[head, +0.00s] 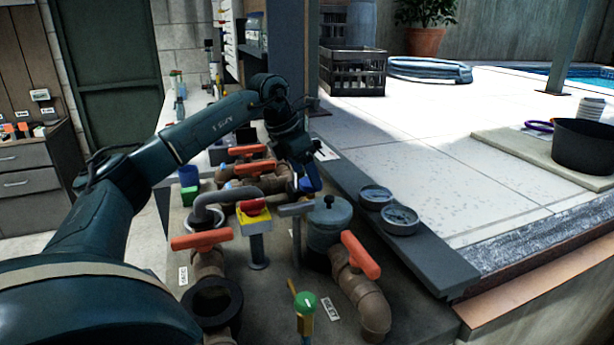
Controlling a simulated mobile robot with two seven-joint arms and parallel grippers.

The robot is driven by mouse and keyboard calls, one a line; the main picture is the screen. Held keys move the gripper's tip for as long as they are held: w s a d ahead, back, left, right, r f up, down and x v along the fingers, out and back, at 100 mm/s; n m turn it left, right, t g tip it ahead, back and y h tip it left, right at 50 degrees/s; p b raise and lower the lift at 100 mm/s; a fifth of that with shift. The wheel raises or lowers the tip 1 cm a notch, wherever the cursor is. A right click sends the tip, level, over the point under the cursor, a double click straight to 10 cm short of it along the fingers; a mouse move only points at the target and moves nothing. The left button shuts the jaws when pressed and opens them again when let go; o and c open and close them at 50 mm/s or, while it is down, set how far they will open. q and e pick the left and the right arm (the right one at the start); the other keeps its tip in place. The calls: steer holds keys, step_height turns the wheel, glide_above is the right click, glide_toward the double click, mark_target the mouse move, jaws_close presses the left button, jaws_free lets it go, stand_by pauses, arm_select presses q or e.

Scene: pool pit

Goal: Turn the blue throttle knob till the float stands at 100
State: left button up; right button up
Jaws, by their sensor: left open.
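My left gripper (305,181) points down over the middle of the pipework, its jaws open. A small blue part (306,184), likely the blue throttle knob, shows at its fingertips, mostly hidden by the gripper. I cannot tell whether the fingers touch it. The float and its scale cannot be made out in this view. My right gripper is not in view.
Orange-handled valves stand around the gripper, one at front left (202,240) and one at right (361,255). A red stop button on a yellow box (254,218) and a grey lidded pot (329,222) stand close in front. Two round gauges (400,219) lie on the right ledge.

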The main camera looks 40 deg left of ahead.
arm_select(q)
steer(key=shift+x, duration=1)
steer(key=c, duration=1)
steer(key=shift+o, duration=0.2)
steer(key=shift+d+r+n+y+p, duration=0.15)
steer(key=shift+n+y+p, duration=0.15)
steer(key=shift+n+p, duration=0.45)
steer(key=shift+n+y, duration=0.4)
steer(key=shift+n, duration=0.65)
steer(key=o, duration=1)
steer(key=shift+c, duration=0.2)
